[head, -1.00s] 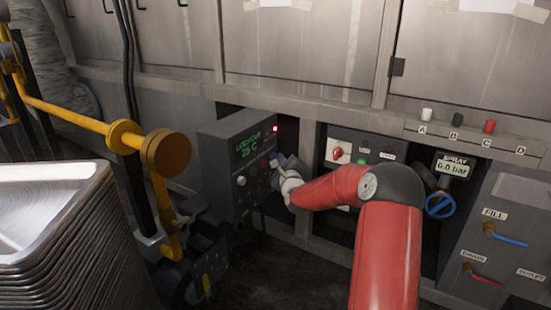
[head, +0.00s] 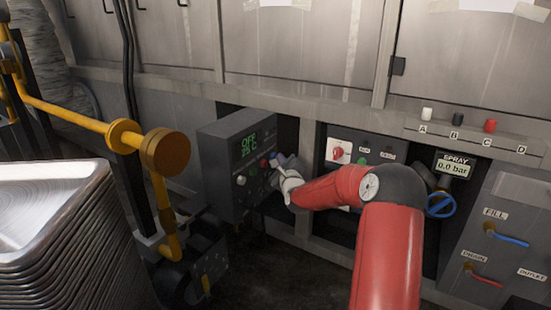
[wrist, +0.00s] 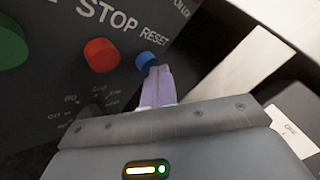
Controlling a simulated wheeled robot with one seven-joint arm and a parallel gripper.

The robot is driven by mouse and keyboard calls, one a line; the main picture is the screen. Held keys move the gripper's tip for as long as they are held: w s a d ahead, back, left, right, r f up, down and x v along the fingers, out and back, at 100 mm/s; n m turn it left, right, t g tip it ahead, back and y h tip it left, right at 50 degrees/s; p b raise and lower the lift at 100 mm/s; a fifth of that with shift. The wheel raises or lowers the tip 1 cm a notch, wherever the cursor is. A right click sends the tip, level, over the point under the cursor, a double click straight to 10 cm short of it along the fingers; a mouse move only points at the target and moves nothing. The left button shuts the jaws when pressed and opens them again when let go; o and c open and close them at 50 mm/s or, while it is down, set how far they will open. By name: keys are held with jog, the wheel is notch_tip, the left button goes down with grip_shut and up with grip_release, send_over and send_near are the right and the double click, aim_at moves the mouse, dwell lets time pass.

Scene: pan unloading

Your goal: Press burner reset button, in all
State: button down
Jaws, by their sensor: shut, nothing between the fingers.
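The burner control box (head: 230,165) stands left of centre in the head view, with a green display (head: 248,145) reading "OFF" and "25 C". In the wrist view the blue button (wrist: 146,60) under the label "RESET" is at the upper middle. My gripper (wrist: 155,72) is shut, with its fingertips at the lower edge of the blue button; they look to be touching it. A red button (wrist: 101,55) under "STOP" and a green button (wrist: 10,42) lie to its left. In the head view my gripper (head: 275,162) is at the box's right front edge.
A stack of metal pans (head: 60,230) is at the lower left. A yellow pipe (head: 75,118) runs beside it.

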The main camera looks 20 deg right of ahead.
jog(key=shift+s+d, duration=0.35)
jog(key=shift+s, duration=0.15)
jog(key=shift+s+d+b, duration=0.2)
jog(key=shift+s+d, duration=0.6)
jog(key=shift+s, duration=0.2)
jog(key=shift+s+d+b, duration=0.15)
jog(key=shift+s+d, duration=0.6)
jog(key=shift+s, duration=0.25)
jog(key=s+a+r+n+g+y+p, duration=0.2)
jog(key=s+a+r+n+g+p, duration=0.4)
jog(key=s+a+n, duration=0.6)
jog(key=s+a+r+n+g+p, duration=0.1)
jog(key=s+n, duration=0.4)
jog(key=s, duration=0.5)
jog(key=s+a+r+n+g+p, duration=0.2)
jog(key=s+a+n, duration=0.3)
jog(key=s, duration=0.6)
jog(key=s+a+r+n+g+p, duration=0.1)
jog(key=s+a+r+n+g, duration=0.2)
jog(key=s, duration=0.7)
jog(key=n+g, duration=0.1)
jog(key=n, duration=0.1)
jog(key=shift+s+a+n+y, duration=0.25)
jog(key=shift+s+n+y, duration=0.05)
jog(key=shift+s+n, duration=0.1)
